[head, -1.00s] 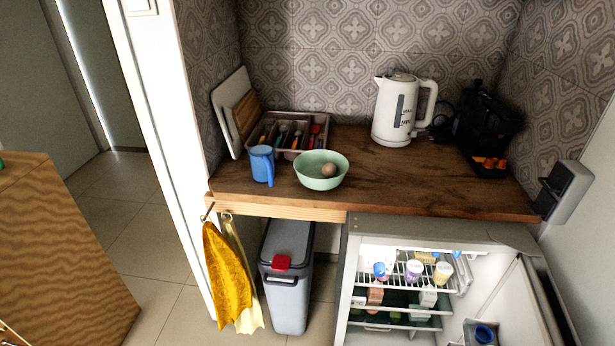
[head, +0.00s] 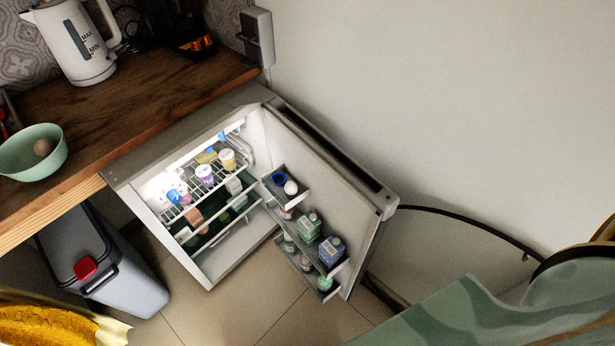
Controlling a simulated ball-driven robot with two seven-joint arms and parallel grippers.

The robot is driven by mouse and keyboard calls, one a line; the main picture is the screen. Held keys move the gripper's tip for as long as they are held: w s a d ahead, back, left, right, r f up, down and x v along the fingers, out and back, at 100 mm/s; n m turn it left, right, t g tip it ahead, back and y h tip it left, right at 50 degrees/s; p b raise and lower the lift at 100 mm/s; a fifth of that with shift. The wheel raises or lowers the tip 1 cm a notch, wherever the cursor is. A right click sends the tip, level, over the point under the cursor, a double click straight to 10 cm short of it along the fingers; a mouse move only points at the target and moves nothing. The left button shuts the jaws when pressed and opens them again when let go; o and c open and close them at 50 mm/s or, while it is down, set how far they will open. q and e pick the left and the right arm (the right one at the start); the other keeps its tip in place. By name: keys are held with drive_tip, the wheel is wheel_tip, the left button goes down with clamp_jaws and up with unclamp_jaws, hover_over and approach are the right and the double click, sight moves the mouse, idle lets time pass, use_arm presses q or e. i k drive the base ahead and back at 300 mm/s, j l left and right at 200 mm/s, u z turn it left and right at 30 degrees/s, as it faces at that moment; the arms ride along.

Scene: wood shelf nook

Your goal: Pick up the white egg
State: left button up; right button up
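A white egg (head: 291,188) sits in the upper bin of the open fridge door, beside a round blue item (head: 279,178). A brownish egg (head: 43,147) lies in the green bowl (head: 30,163) on the wooden counter at the left. The small fridge (head: 214,262) stands open under the counter, its door (head: 320,190) swung out to the right. Neither of my grippers is in view.
Lower door bins hold cartons (head: 331,250) and bottles. A grey bin with a red latch (head: 86,267) stands left of the fridge. A yellow towel (head: 55,325) hangs at the lower left. A green patterned surface (head: 500,310) fills the lower right. Tiled floor shows before the fridge.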

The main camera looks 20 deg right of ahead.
sight(291, 188)
drive_tip(key=z, duration=0.6)
drive_tip(key=j+u, duration=0.1)
drive_tip(key=u, duration=0.35)
drive_tip(key=j+u, duration=0.1)
drive_tip(key=u, duration=0.35)
drive_tip(key=i+j+u, duration=0.1)
drive_tip(key=u, duration=0.35)
drive_tip(key=l+z, duration=0.15)
drive_tip(key=z, duration=1.35)
